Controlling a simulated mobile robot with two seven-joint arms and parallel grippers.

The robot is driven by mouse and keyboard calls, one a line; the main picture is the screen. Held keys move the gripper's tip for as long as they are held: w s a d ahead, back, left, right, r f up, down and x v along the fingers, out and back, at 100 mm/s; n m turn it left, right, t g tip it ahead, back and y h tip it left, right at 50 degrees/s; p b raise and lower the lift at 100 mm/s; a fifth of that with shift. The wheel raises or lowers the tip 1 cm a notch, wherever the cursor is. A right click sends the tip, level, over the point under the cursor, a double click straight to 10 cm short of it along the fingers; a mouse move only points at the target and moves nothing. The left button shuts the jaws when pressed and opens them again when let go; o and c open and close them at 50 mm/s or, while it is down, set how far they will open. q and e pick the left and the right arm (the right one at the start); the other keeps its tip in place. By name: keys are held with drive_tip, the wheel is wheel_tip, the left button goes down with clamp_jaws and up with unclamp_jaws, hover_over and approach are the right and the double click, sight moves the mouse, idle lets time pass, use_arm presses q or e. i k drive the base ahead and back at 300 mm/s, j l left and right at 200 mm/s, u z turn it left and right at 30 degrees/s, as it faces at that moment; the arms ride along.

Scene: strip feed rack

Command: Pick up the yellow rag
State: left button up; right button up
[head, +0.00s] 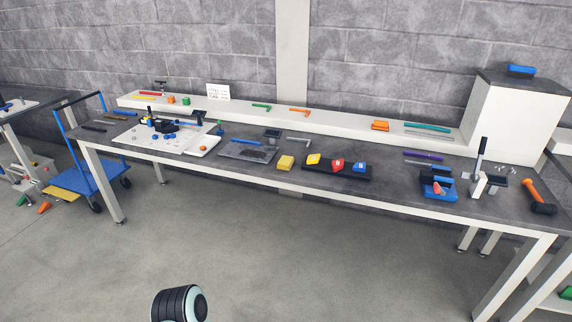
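A small yellow folded-looking block (286,162) lies on the dark workbench top near its front edge, left of the black rail. It is likely the yellow rag, but it is too small to be sure it is cloth. Nothing covers it and nothing touches it from above. Neither of my grippers is in view; only a dark rounded part, probably of my own arm, shows at the bottom edge, well below the bench.
A black rail (345,174) with yellow, red and blue blocks stands right of it. A grey tray (247,151) lies to its left. An orange folded item (380,125) rests on the raised white shelf (340,121). The floor before the bench is clear.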

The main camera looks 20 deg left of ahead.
sight(285, 163)
drive_tip(key=i+j+z, duration=0.15)
drive_tip(key=i+j, duration=0.4)
drive_tip(key=i+j+z, duration=0.15)
drive_tip(key=i+j, duration=0.35)
drive_tip(key=j, duration=0.2)
